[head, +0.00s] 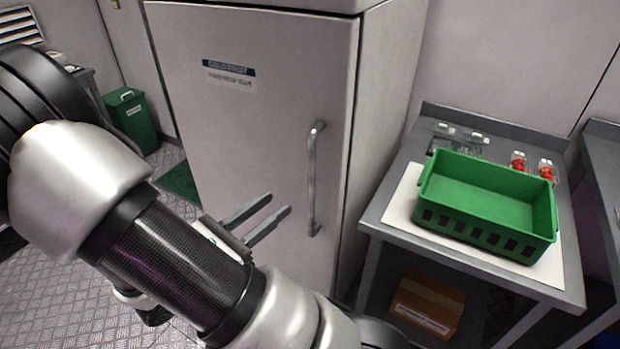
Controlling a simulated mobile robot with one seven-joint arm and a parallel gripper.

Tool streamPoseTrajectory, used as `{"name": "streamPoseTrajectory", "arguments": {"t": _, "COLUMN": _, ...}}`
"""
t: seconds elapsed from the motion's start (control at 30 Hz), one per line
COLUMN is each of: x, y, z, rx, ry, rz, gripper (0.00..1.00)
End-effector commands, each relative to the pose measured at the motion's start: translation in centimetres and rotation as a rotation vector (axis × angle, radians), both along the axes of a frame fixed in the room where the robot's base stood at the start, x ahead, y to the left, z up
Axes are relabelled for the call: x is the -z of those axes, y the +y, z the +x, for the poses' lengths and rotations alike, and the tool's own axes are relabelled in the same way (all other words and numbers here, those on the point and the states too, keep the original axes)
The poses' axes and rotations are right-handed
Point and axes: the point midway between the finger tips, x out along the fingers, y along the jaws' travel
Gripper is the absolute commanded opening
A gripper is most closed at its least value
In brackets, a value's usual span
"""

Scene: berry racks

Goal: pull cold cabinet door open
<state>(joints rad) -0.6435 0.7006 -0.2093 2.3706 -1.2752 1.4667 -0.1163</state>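The cold cabinet door (250,130) is a tall light-grey panel in the middle of the head view, and it looks shut against the cabinet body. A blue and white label is near its top. A vertical metal bar handle (312,180) is at the door's right side. My gripper (278,204) is in front of the lower door, left of the handle and apart from it in the picture. Its two fingers are spread with a gap between them and nothing in it. My arm hides the lower part of the door.
To the right, a grey table (372,215) bears a green crate (487,240) on a white mat (402,208), with small clear punnets behind, some holding red berries. A cardboard box (428,303) is beneath. A green bin (131,120) stands at left. Some floor at left is clear.

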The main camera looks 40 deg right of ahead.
Motion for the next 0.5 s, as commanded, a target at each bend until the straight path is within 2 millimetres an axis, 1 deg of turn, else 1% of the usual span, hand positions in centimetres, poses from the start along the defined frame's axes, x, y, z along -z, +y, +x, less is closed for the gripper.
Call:
{"name": "streamPoseTrajectory", "arguments": {"t": 0.03, "x": 0.1, "y": -1.2, "z": 0.1, "rx": 0.006, "ry": 0.001, "rz": -0.002, "gripper": 0.33}}
{"name": "streamPoseTrajectory", "arguments": {"t": 0.3, "x": 0.1, "y": -7.1, "z": 1.2, "rx": 0.008, "ry": 0.000, "rz": 0.000, "gripper": 0.33}}
{"name": "streamPoseTrajectory", "arguments": {"t": 0.5, "x": 0.1, "y": -10.7, "z": 1.9, "rx": 0.006, "ry": 0.000, "rz": 0.001, "gripper": 0.33}}
